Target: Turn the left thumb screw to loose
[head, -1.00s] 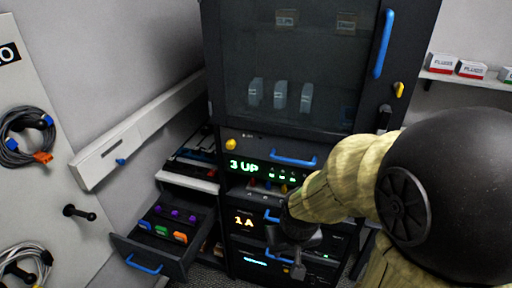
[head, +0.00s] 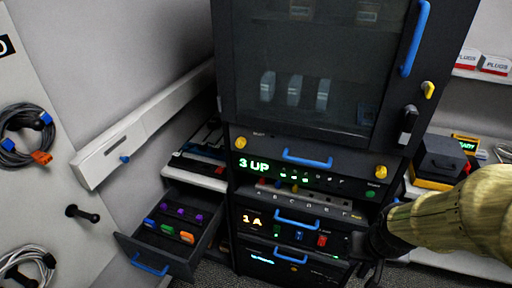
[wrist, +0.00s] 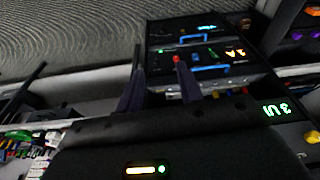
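The left thumb screw (head: 241,143) is a yellow knob at the left end of the dark panel with the green "3 UP" display (head: 254,165). It also shows at the right edge of the wrist view (wrist: 311,137), where the panel appears upside down. A matching yellow right thumb screw (head: 381,172) sits at the panel's other end. My gripper (wrist: 160,58) is open, with two dark fingers apart and nothing visible between them. In the head view it is a dark shape low on the right of the rack, well away from the left screw.
A blue handle (head: 307,158) juts from the panel between the screws. An open drawer (head: 150,241) with coloured parts sticks out at lower left. A glass-door cabinet (head: 300,60) stands above. Cables hang on the left wall board (head: 60,190).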

